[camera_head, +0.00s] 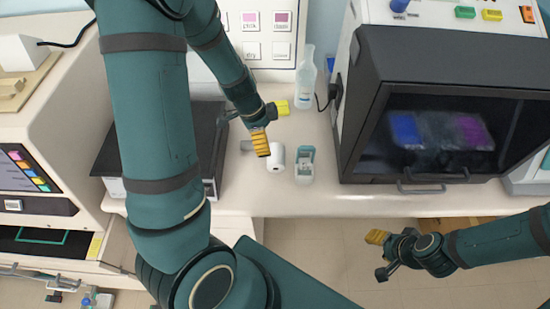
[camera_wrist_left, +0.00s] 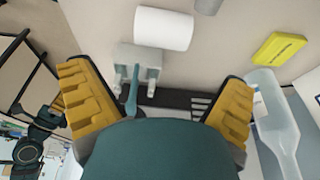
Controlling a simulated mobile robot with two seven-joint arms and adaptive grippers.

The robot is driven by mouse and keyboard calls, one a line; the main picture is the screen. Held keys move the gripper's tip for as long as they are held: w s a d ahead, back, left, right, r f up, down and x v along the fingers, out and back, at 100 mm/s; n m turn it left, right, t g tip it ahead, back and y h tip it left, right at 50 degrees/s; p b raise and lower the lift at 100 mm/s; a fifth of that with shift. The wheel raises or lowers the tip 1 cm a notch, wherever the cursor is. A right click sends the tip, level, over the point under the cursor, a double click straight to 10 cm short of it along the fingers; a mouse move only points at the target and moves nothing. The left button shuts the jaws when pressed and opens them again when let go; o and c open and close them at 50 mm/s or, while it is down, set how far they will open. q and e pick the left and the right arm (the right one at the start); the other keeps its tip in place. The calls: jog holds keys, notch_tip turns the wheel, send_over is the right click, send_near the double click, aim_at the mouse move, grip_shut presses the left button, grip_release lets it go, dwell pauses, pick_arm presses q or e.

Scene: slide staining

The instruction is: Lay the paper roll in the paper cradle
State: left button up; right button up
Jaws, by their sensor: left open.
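The white paper roll (camera_head: 278,178) lies on the counter, left of the pale paper cradle (camera_head: 304,166), close beside it. In the left wrist view the roll (camera_wrist_left: 164,28) is at the top, with the grey-white cradle (camera_wrist_left: 150,62) just below it. My left gripper (camera_head: 261,141) is above the counter, up and left of the roll in the head view. Its orange fingers are apart with nothing between them (camera_wrist_left: 158,92). My right gripper (camera_head: 378,238) is in front of the counter, clear of both; its finger spacing is unclear.
A clear bottle (camera_head: 306,78) stands behind the cradle. A yellow block (camera_head: 283,107) is near it, also visible in the wrist view (camera_wrist_left: 280,48). A dark-fronted machine (camera_head: 430,130) stands to the right. A small grey cylinder (camera_head: 247,146) is left of the roll.

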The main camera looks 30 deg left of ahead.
aim_at(274, 153)
pick_arm(q)
jog(key=b+x, duration=0.1)
jog(key=x, duration=0.4)
jog(key=shift+f, duration=0.1)
jog(key=shift+b+x, duration=0.3)
jog(key=shift+x, duration=2.45)
jog(key=shift+a, duration=0.15)
jog(key=c, duration=1)
